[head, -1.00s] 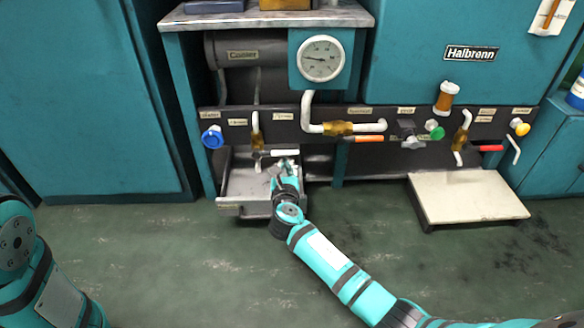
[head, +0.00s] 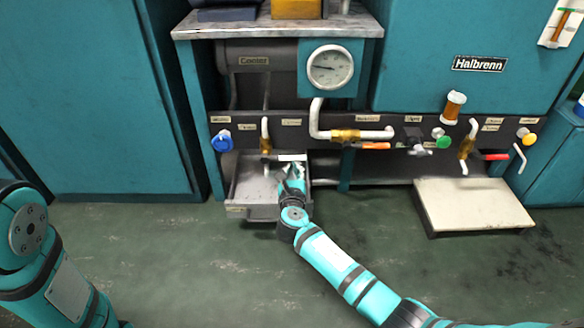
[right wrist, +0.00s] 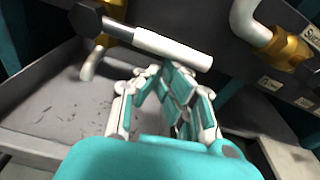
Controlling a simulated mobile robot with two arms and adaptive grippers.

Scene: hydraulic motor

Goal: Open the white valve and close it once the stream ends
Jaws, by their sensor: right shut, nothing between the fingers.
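The white valve has a white lever handle (head: 292,157) on a brass body (head: 265,145) at the left of the dark panel. In the right wrist view the white handle (right wrist: 172,48) points sideways, to the right of its dark hub. My right gripper (head: 295,169) is just below the handle in the head view. In the right wrist view its fingers (right wrist: 163,68) are together and empty, close under the handle and apparently not around it. The spout (right wrist: 92,64) hangs over a grey tray (head: 240,210); I see no stream from it. My left gripper is out of view.
A red-handled valve (head: 495,156) and an orange-handled valve (head: 372,145) are further right, with a blue knob (head: 222,141) at the left. A gauge (head: 330,67) is above. A pale low platform (head: 473,205) stands on the floor at the right.

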